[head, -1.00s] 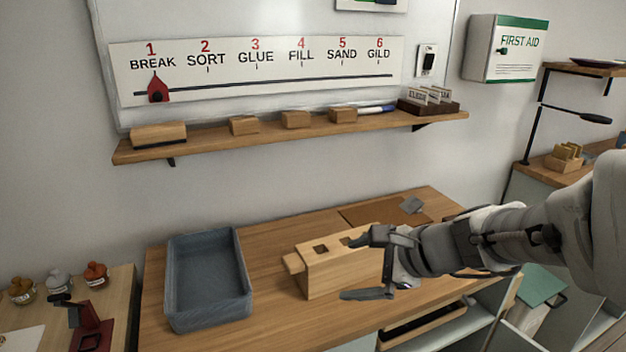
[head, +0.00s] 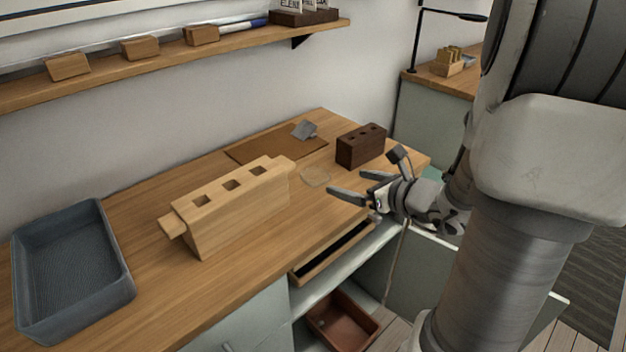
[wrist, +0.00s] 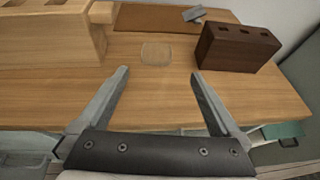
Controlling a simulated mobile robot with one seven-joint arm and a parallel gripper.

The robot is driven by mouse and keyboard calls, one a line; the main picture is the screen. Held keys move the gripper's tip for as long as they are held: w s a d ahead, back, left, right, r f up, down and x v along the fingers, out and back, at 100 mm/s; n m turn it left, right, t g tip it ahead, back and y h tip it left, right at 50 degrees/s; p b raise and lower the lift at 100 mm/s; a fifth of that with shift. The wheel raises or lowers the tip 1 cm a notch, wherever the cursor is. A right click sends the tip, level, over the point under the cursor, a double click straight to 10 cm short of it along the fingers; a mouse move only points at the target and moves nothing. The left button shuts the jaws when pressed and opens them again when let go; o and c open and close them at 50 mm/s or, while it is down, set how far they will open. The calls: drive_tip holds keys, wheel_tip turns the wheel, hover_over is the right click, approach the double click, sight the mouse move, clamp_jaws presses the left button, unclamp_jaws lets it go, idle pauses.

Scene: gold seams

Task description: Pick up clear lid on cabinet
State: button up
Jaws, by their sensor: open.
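The clear lid (head: 315,176) lies flat on the wooden cabinet top (head: 278,222), between the pale wooden block with holes and the dark block. It is a faint, see-through disc; in the wrist view the lid (wrist: 156,53) shows ahead of the fingers, near the middle. My gripper (head: 352,185) is open and empty over the front edge of the cabinet top, to the right of the lid and apart from it. In the wrist view my gripper's two fingers (wrist: 158,72) are spread wide and point toward the lid.
The pale holed block (head: 228,208) stands left of the lid, the dark holed block (head: 361,147) to its right. Behind lie a brown mat (head: 262,148) and a grey piece (head: 304,130). A grey tray (head: 122,285) is far left. An open drawer (head: 330,252) sticks out below.

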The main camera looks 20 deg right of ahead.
drive_tip(key=b, duration=0.1)
approach(310, 174)
drive_tip(key=shift+b+x, duration=1)
drive_tip(key=shift+x, duration=1.7)
drive_tip(key=shift+r, duration=0.1)
drive_tip(key=shift+c, duration=0.2)
drive_tip(key=c, duration=1.2)
